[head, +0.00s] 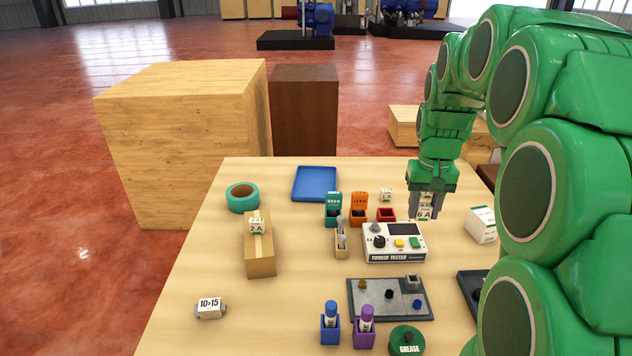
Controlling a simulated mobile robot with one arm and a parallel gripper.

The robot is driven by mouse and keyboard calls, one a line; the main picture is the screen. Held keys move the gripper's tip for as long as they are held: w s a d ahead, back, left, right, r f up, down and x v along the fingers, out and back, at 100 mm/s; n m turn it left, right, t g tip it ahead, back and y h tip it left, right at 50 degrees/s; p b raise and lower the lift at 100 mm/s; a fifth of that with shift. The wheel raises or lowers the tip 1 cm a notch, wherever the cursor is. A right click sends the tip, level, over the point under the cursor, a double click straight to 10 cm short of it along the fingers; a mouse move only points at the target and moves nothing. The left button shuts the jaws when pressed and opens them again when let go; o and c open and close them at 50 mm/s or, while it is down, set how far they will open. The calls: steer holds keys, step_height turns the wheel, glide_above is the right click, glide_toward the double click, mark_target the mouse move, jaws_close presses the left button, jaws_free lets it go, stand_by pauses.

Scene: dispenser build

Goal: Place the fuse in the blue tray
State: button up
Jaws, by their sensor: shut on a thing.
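My gripper (426,204) is shut on a white block labelled 6 A (424,213), which looks like a fuse. It holds the block above the table, behind and to the right of the torque tester. The blue tray (316,183) lies flat at the far left of the table and looks empty. A similar block labelled 2 A (257,227) sits on a cardboard box. Another small labelled block (386,195) stands behind the red bin. The lower edge of the held block is hard to make out.
Teal and orange dispensers (359,208), a red bin (386,214) and the torque tester (394,244) stand between gripper and tray or close by. A teal tape roll (242,197) and cardboard box (260,254) are at left. The left front of the table is mostly clear.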

steer(key=w+a+n, duration=0.1)
steer(key=w+a, duration=0.6)
steer(key=a, duration=0.4)
steer(key=w+a, duration=0.7)
steer(key=a, duration=0.3)
glide_above(315, 195)
steer(key=shift+d+f, duration=0.1)
steer(key=shift+f, duration=5)
steer(key=shift+f, duration=0.15)
steer(key=shift+w+f, duration=0.15)
steer(key=shift+f, duration=1.45)
steer(key=shift+f, duration=0.1)
steer(key=o, duration=1)
